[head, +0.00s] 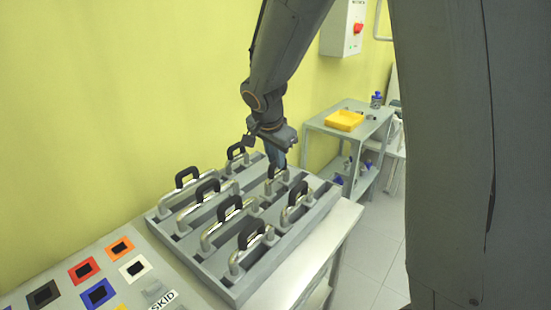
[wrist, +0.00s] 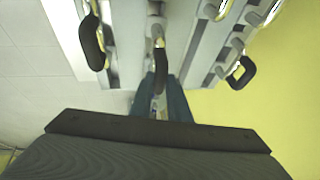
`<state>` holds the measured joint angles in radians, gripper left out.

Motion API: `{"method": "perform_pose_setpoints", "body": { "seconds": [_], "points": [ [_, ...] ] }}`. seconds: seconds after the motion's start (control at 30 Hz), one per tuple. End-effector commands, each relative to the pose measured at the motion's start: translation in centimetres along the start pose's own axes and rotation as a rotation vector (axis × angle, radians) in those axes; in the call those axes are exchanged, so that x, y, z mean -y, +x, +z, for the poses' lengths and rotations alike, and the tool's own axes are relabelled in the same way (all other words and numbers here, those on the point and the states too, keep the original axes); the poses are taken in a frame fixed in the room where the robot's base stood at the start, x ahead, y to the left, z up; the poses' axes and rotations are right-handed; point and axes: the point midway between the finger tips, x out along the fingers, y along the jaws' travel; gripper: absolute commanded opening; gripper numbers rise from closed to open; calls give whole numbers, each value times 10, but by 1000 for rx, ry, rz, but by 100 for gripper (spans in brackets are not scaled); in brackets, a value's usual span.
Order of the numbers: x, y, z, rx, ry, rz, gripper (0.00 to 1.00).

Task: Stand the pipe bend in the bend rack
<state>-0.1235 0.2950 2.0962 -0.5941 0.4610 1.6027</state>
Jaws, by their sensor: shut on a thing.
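The bend rack (head: 232,291) is a grey slotted tray on the bench, with several silver pipe bends with black handles standing in it. My gripper (head: 277,164) is at the rack's far end, pointing down. It is shut on the black handle of a pipe bend (head: 269,189), which also shows between the fingers in the wrist view (wrist: 159,60). This bend looks upright over a slot at the far end. I cannot tell whether its ends are fully seated. My gripper (wrist: 160,84) partly hides the handle.
Other bends stand close on both sides, such as one on the right (head: 297,206) and one on the left (head: 237,154). Coloured square panels (head: 83,269) lie at the front left. A side table with a yellow tray (head: 344,120) stands behind. The yellow wall is close on the left.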

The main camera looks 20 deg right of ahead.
Motion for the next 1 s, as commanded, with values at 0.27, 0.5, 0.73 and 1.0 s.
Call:
{"method": "perform_pose_setpoints", "body": {
  "seconds": [0.27,0.5,0.73,1.0],
  "points": [
    [-2,12,5,0,0,-1,0],
    [-3,17,7,-1,0,-1,0],
    [-3,18,7,-1,0,-1,0],
    [-3,18,7,-1,0,0,0]
  ]
}}
